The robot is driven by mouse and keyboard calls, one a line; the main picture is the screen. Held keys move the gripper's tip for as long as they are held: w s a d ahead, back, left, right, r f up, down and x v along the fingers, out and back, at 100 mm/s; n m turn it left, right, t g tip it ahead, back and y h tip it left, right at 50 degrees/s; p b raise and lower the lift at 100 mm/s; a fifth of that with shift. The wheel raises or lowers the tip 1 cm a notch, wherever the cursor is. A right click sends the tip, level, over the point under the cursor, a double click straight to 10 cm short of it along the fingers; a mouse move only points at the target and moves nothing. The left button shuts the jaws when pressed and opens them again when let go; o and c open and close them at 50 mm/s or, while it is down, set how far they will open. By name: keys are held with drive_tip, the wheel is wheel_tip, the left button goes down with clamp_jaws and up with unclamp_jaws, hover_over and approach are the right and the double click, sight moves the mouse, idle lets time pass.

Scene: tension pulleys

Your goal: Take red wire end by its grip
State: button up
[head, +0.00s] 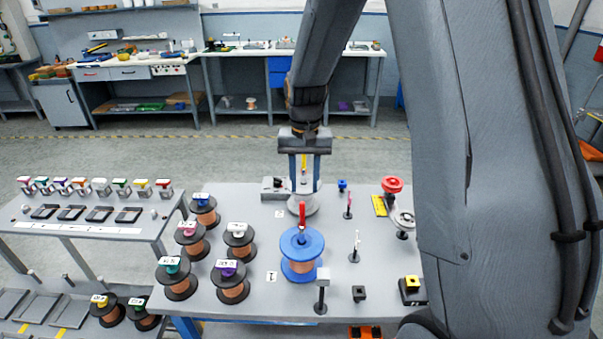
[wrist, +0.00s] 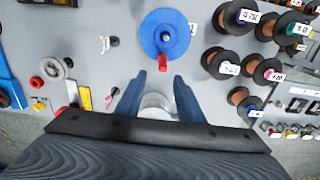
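The red grip (head: 302,215) stands up at the blue spool (head: 301,243) of copper wire on the table. In the wrist view the red grip (wrist: 163,63) shows at the near edge of the blue spool (wrist: 148,36), just beyond the fingertips. My gripper (head: 304,188) is open and empty, its two fingers apart. It hangs above the table, behind the red grip in the head view. In the wrist view my gripper (wrist: 159,80) has the grip ahead of the gap between its fingers, not between them. The wire itself cannot be made out.
Several dark-flanged copper spools (head: 230,282) stand left of the blue spool. A pale round base (head: 303,205) lies below my gripper. A red knob (head: 392,184) and small posts (head: 354,247) stand to the right. A side bench (head: 75,222) holds colored-tag holders.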

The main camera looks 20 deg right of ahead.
sight(302, 202)
drive_tip(key=shift+a+f+b, duration=0.25)
drive_tip(key=shift+f+b, duration=0.15)
drive_tip(key=shift+f, duration=0.25)
wheel_tip(302, 202, down, 4)
drive_tip(key=b, duration=0.3)
drive_tip(key=shift+a+f, duration=0.1)
drive_tip(key=shift+f, duration=0.05)
drive_tip(key=shift+f+b, duration=0.6)
drive_tip(key=shift+f, duration=1.05)
clamp_jaws()
